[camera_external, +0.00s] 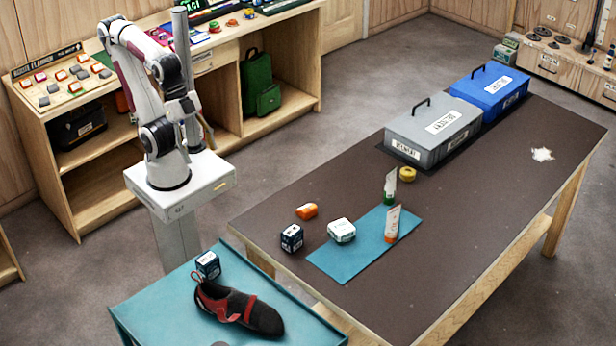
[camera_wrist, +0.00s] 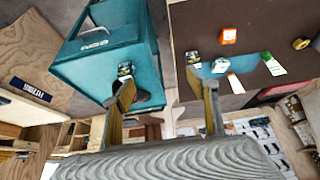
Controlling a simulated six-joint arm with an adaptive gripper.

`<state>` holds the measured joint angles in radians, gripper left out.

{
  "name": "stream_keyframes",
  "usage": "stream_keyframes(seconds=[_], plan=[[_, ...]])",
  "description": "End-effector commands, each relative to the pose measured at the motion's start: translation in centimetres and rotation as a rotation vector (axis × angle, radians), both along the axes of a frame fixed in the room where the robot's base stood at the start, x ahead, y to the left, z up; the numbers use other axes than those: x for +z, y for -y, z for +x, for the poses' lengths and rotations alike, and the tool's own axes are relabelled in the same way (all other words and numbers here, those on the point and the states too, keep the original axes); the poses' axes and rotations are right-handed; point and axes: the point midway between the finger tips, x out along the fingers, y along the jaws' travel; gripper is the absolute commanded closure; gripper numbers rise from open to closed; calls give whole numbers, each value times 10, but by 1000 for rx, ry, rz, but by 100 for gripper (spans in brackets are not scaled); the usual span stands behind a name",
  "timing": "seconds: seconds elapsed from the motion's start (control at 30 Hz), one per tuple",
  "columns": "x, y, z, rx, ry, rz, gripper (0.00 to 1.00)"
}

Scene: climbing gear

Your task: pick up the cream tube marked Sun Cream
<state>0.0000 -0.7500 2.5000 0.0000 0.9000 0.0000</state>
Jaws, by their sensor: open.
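The lettering on both is too small to read, so I cannot tell for certain which is marked Sun Cream. In the wrist view the orange-and-white tube (camera_wrist: 236,83) and the green-and-white tube (camera_wrist: 272,64) lie to the right of my gripper (camera_wrist: 165,88). My gripper is open and empty, with its two fingers wide apart, away from the tubes.
Near the tubes are a white-and-green box (camera_external: 341,230), an orange item (camera_external: 306,211), a dark blue box (camera_external: 291,238) and a yellow roll (camera_external: 407,173). Grey (camera_external: 433,132) and blue (camera_external: 490,92) cases stand behind. A teal tray (camera_external: 160,318) holds a shoe (camera_external: 238,307). The table's right side is mostly clear.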

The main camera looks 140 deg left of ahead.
Motion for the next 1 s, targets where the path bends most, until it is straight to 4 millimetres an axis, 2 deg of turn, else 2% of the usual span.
stream_keyframes(seconds=[0.27, 0.47, 1.0], plan=[[2, -3, 5, 7, 7, 5, 41], [9, -16, 32, 37, 43, 31, 41], [41, -93, 163, 135, 237, 161, 41]])
